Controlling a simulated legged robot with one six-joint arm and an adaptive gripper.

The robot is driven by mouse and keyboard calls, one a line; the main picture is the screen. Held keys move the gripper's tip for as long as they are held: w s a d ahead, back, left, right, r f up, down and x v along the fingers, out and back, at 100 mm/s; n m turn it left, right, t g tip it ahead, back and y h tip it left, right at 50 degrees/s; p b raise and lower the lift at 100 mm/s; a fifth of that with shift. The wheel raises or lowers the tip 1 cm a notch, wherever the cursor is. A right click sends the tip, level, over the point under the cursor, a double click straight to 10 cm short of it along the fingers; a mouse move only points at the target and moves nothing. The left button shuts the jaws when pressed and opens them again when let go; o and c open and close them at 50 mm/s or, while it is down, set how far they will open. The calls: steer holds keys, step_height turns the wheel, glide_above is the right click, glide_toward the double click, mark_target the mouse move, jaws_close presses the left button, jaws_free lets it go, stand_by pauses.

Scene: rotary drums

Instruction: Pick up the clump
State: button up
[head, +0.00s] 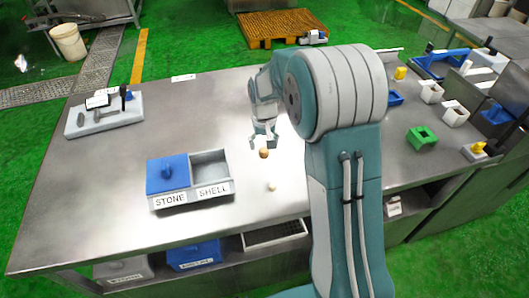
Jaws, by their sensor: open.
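My gripper (264,143) points down over the middle of the metal table, with its fingers apart. A small brown-orange lump (264,154), which looks like the clump, shows right at the fingertips. I cannot tell whether the fingers touch it or whether it rests on the table. A smaller pale lump (271,187) lies on the table just nearer to me, apart from the gripper. My arm covers part of the table to the right.
A two-part bin (190,199) stands left of the gripper. Its STONE side has a blue lid (168,174); its SHELL side is open and looks empty. A grey block with tools (104,114) is at far left. A green box (421,138) stands at right.

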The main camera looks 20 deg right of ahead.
mark_target(263, 149)
steer(key=f, duration=0.3)
steer(key=shift+a+f, duration=0.15)
steer(key=shift+a, duration=0.05)
steer(key=shift+d, duration=0.15)
steer(key=c, duration=0.8)
steer(key=shift+c, duration=0.2)
